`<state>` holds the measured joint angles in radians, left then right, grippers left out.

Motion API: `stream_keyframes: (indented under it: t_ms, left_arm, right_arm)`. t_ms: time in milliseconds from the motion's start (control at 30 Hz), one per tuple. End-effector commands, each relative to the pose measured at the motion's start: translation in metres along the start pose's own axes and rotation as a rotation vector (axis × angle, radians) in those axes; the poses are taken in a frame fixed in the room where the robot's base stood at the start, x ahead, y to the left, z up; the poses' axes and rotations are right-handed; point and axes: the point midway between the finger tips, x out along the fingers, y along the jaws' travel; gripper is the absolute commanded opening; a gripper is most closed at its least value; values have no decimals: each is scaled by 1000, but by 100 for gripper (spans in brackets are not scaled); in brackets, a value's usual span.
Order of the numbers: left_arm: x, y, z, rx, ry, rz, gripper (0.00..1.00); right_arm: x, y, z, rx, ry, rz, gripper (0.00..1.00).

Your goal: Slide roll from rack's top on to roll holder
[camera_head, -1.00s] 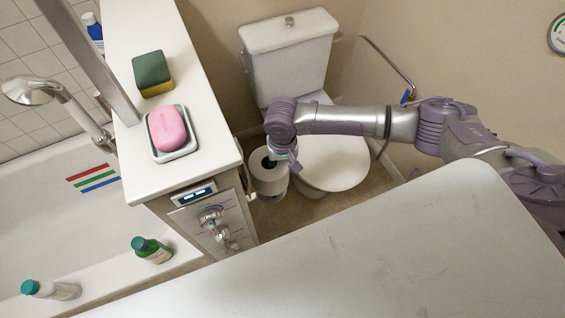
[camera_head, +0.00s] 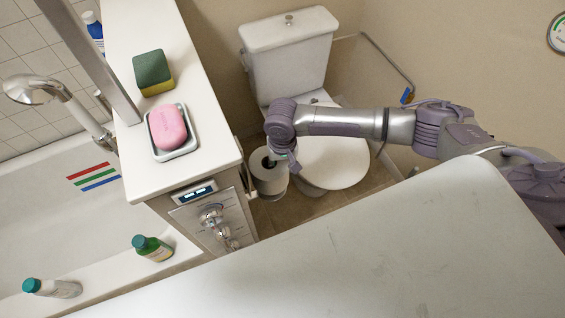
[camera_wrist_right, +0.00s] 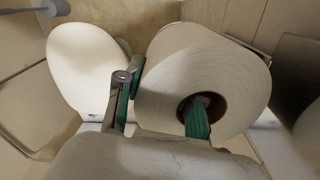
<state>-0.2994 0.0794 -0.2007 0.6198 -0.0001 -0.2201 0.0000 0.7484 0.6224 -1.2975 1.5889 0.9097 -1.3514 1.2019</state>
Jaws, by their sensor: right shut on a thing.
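A white paper roll (camera_head: 267,184) with a dark core hole stands upright between the cabinet and the toilet. In the right wrist view the roll (camera_wrist_right: 226,70) fills the upper right. My right gripper (camera_head: 284,160) reaches down to its top. In the right wrist view the gripper (camera_wrist_right: 160,104) has one green-padded finger inside the core and the other outside, so it is shut on the roll's wall. The rack under the roll is mostly hidden, and I cannot tell whether they touch. I cannot clearly make out the roll holder. My left gripper is not in view.
The cabinet (camera_head: 118,60) stands close left of the roll, bearing a sponge (camera_head: 153,72) and pink soap (camera_head: 168,128) in a dish. The toilet (camera_head: 330,155) is close on the right. A metal rail (camera_head: 385,62) is by the right wall. A pale worktop (camera_head: 390,250) fills the front.

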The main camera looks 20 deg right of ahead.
Motion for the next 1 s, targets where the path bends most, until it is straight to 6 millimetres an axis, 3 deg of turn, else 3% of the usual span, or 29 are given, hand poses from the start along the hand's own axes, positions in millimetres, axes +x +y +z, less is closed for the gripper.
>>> stream_keyframes:
  t_ms: [1000]
  left_arm:
    - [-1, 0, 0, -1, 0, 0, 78]
  right_arm:
    - [14, 0, 0, 0, -1, 0, 0]
